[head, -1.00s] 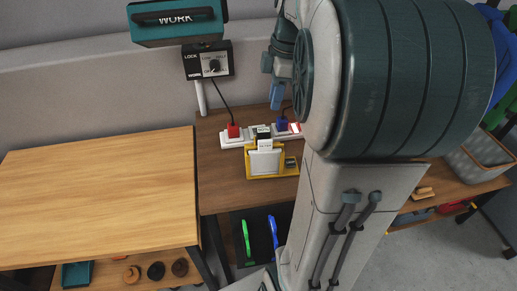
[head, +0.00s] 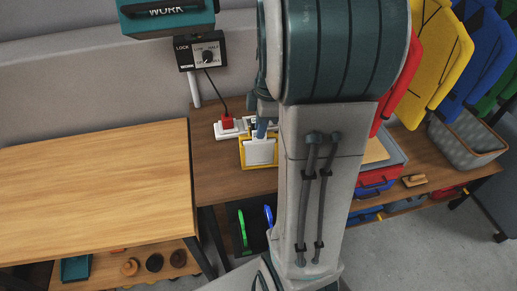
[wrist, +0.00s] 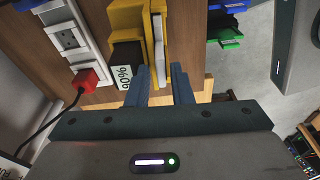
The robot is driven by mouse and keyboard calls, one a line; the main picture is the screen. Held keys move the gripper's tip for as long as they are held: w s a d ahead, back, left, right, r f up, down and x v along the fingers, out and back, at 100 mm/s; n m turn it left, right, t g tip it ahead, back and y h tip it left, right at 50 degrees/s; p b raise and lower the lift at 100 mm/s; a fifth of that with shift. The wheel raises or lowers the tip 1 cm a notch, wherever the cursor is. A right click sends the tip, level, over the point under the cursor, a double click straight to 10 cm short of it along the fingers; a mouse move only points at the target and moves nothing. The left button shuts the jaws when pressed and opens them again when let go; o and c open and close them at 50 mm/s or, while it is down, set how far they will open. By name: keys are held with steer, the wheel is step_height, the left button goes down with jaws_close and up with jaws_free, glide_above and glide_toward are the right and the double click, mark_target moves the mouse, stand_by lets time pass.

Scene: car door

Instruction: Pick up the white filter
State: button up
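The white filter (head: 260,152) is a flat pale panel standing in a yellow holder (head: 243,150) on the brown table. In the wrist view, the white filter (wrist: 158,35) shows edge-on as a thin pale strip between yellow parts of the holder (wrist: 125,18). My gripper (wrist: 160,78) is open, with blue fingers on either side of the filter's line. I cannot tell whether they touch it. In the head view, my gripper (head: 262,128) is just above the holder, and my arm hides part of it.
A white power strip (head: 228,130) with a red plug (head: 227,120) lies behind the holder. A black block with a white label (wrist: 122,77) is close to the left finger. A control box (head: 205,56) stands behind. The light wooden table (head: 95,185) at left is clear.

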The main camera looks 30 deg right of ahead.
steer(key=shift+a+f, duration=0.1)
steer(key=shift+f, duration=0.25)
jaws_close()
